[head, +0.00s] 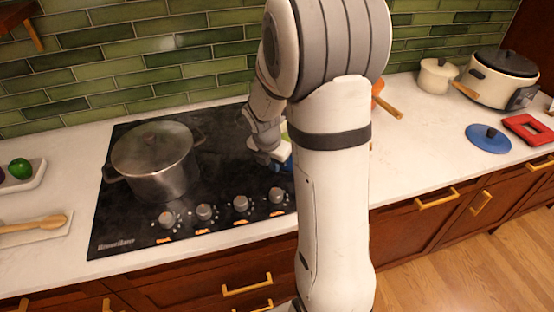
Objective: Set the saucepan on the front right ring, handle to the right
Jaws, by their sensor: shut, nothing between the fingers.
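A wooden handle (389,107) with a bit of orange beside it shows just right of my arm, on the counter to the right of the hob. The rest of that item, possibly the saucepan, is hidden behind my arm. The black hob (215,185) has its right part, with the front right ring, largely covered by my arm. My gripper (281,165) is low over the right part of the hob, left of my forearm, and partly hidden. It is shut and holds nothing. Small blue and yellow-green patches show at it; I cannot tell what they belong to.
A lidded steel pot (155,165) stands on the hob's left side. Knobs (204,211) line the hob's front. On the right counter are a blue lid (488,138), a red trivet (528,129), a cream pot (437,77) and a slow cooker (499,80). A wooden spoon (35,223) lies left.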

